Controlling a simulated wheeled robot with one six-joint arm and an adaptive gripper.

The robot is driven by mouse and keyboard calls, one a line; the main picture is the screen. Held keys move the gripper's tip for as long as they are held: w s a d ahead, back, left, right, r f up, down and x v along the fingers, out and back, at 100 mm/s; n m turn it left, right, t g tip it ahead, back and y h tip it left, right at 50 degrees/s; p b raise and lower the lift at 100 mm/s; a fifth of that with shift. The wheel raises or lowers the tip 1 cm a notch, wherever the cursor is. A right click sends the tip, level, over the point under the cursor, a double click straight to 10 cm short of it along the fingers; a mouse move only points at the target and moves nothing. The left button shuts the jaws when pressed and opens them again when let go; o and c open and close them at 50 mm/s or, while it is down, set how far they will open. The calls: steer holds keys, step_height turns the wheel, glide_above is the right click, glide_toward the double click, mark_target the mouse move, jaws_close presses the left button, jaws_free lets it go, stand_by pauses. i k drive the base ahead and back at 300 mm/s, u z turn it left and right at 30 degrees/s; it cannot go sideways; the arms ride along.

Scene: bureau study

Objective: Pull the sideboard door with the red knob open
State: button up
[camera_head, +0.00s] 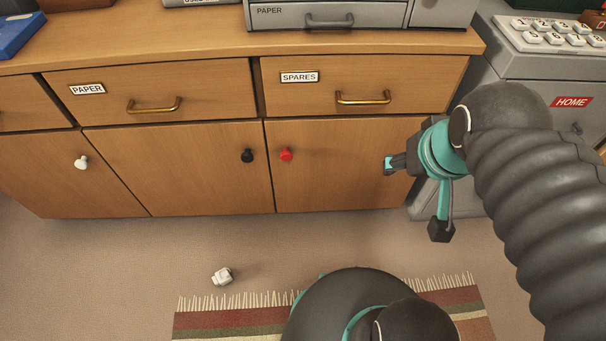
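The sideboard (175,190) is wooden, with a row of drawers above a row of doors. The red knob (286,154) sits near the upper left edge of the right-hand door (330,185), which is closed. My gripper (413,196) is to the right of the red knob, in front of the door's right side, and touches nothing that I can see. One finger points left and the other hangs down, spread wide apart, with nothing between them. The arm hides the door's right edge.
A black knob (247,156) on the neighbouring door is close to the red one. A white knob (81,162) is further left. Brass drawer handles (363,98) stick out above. A grey cabinet (545,80) stands at right. A crumpled white object (222,276) and a striped rug (240,318) lie on the floor.

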mark_target(335, 162)
steer(key=z, duration=0.85)
steer(key=k, duration=1.2)
steer(key=u, duration=1)
